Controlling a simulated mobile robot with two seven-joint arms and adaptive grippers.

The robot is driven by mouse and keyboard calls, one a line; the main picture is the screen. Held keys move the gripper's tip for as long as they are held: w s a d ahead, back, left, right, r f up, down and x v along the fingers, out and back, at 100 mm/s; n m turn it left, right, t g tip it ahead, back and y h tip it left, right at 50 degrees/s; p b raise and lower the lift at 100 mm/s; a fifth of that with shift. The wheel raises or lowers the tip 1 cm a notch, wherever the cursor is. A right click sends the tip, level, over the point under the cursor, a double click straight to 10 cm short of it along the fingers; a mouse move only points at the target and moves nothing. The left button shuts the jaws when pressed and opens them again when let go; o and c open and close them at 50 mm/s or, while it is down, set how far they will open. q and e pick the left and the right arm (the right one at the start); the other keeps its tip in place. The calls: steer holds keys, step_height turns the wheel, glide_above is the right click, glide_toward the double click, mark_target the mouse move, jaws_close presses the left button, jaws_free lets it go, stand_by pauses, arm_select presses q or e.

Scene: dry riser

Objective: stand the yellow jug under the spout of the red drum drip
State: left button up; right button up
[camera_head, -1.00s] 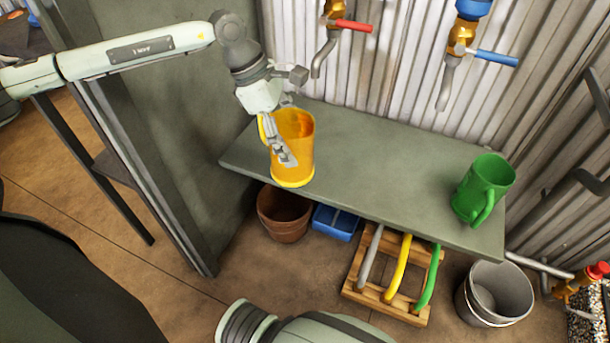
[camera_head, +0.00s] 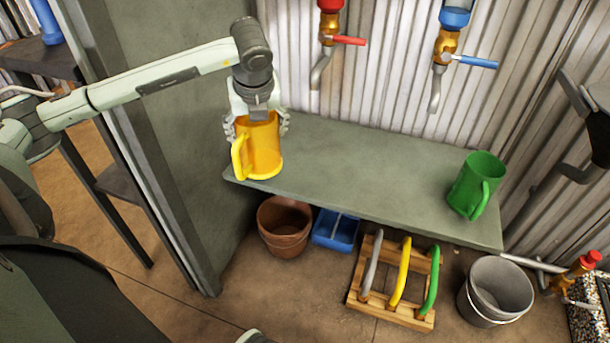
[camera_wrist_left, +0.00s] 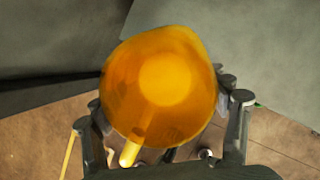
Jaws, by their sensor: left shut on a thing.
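The yellow jug (camera_head: 262,150) is upright at the left end of the grey shelf (camera_head: 345,178), near its front edge. I cannot tell whether its base touches the shelf. My left gripper (camera_head: 257,122) is shut on it, with fingers on both sides near the rim. Its handle faces the front left. The left wrist view looks down into the jug (camera_wrist_left: 160,85), fingers either side. The red drum drip (camera_head: 331,5) hangs on the back wall, right of the jug, with a brass tap, red lever and downward grey spout (camera_head: 318,73). My right gripper is out of view.
A green jug (camera_head: 477,185) stands at the shelf's right end. A blue drum drip (camera_head: 455,14) hangs right of the red one. The shelf between the jugs is clear. A grey upright panel (camera_head: 195,130) borders the left; pots, a rack and a bucket (camera_head: 495,290) are below.

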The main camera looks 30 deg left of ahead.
arm_select(q)
steer(key=w+d+f, duration=0.1)
steer(key=w+f, duration=0.2)
steer(key=w+d+f, duration=0.1)
steer(key=w+f, duration=0.3)
steer(key=w+d+f, duration=0.1)
steer(key=w+f, duration=0.2)
steer(key=shift+w+d+f+p, duration=0.2)
steer(key=shift+w+f+p, duration=0.15)
steer(key=shift+w+f, duration=0.05)
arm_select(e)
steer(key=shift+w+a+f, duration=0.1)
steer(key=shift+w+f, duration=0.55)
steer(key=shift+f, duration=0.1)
arm_select(q)
steer(key=shift+f, duration=0.15)
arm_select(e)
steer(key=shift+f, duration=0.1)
arm_select(q)
steer(key=o, duration=1.2)
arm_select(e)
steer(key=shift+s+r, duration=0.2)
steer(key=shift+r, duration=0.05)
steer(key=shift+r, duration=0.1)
